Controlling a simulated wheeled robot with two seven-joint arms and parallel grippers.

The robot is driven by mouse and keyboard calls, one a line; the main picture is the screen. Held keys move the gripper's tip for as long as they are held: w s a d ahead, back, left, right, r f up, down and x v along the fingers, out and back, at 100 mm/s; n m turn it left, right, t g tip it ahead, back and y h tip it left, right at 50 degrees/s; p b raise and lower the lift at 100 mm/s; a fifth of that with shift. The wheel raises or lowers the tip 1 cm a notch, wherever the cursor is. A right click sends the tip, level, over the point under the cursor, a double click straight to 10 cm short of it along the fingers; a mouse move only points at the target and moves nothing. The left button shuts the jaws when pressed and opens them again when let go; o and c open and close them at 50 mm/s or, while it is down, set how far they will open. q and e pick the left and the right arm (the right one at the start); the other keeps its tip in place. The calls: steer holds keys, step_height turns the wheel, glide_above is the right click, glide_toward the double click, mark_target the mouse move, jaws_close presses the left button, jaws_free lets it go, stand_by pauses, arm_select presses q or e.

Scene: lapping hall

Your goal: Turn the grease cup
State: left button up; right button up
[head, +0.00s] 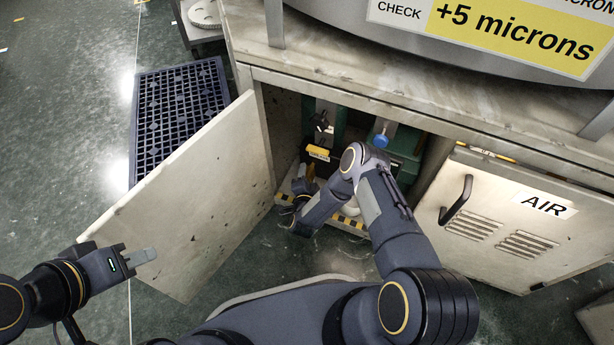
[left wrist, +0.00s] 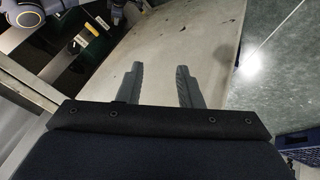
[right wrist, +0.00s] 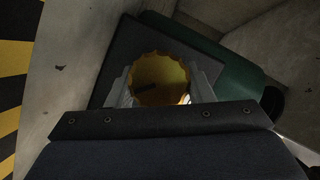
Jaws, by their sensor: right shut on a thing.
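The grease cup (right wrist: 160,78) is a round brass-yellow cap with a scalloped rim, seen end-on in the right wrist view. My right gripper (right wrist: 160,88) is shut on it, one finger on each side. In the head view the brass cup (head: 311,172) shows small inside the open cabinet, and my right arm reaches in and partly hides that area. My left gripper (head: 146,255) is open and empty, outside the cabinet near the open door's lower left edge. Its two fingers stand apart in the left wrist view (left wrist: 160,75).
The open cabinet door (head: 200,195) stands between my left gripper and the cabinet. Green housings (head: 405,150) and a blue knob (head: 381,140) are inside. A dark grating (head: 178,120) lies on the floor.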

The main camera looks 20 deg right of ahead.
stand_by(0.3)
steer(key=o, duration=1)
steer(key=shift+c, duration=0.2)
steer(key=shift+s, duration=0.1)
steer(key=p+v, duration=0.2)
steer(key=v, duration=0.4)
steer(key=shift+s+a+r+p, duration=0.1)
steer(key=shift+a+p, duration=0.05)
steer(key=shift+p, duration=0.25)
steer(key=shift+s+a+r, duration=0.1)
steer(key=shift+s+a, duration=0.1)
steer(key=shift+s, duration=0.5)
